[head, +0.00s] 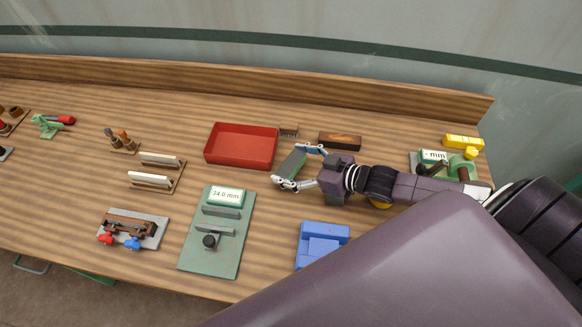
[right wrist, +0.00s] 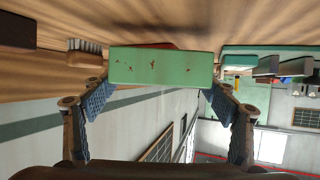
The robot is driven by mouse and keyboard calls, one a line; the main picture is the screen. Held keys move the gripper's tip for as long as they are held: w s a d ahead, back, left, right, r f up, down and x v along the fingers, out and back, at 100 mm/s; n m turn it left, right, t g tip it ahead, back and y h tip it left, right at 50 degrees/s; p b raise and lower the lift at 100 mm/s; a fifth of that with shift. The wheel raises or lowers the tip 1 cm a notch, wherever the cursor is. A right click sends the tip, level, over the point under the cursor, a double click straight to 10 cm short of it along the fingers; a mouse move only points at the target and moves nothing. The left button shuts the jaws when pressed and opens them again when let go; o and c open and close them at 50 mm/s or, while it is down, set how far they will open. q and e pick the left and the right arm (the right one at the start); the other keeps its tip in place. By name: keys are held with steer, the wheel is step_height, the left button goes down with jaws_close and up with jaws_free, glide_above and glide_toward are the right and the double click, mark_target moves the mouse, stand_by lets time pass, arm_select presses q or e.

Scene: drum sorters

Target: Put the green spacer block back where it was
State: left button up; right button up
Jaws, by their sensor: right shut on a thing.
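The green spacer block (head: 293,160) is a plain bar held between the fingers of my right gripper (head: 298,167), over the middle of the bench just right of the red tray. In the right wrist view the green block (right wrist: 160,68) fills the space between the blue finger pads and shows a few small brown worn spots. My right gripper (right wrist: 160,97) is shut on it. Whether the block touches the bench top cannot be told. My left gripper is not in view.
Around it are a red tray (head: 241,161), a brush (head: 289,132), a dark brown block (head: 340,141), a blue stepped block (head: 309,250) and a green gauge plate (head: 201,256) with a display. A yellow block (head: 463,141) stands at the right. Bare wood lies between the tray and the blue block.

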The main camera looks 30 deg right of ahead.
steer(key=shift+w+f, duration=0.1)
steer(key=shift+f, duration=1.05)
steer(key=o, duration=1.7)
steer(key=shift+f, duration=0.15)
steer(key=shift+s, duration=0.2)
steer(key=v, duration=1)
steer(key=shift+w, duration=0.1)
steer(key=shift+v, duration=1.05)
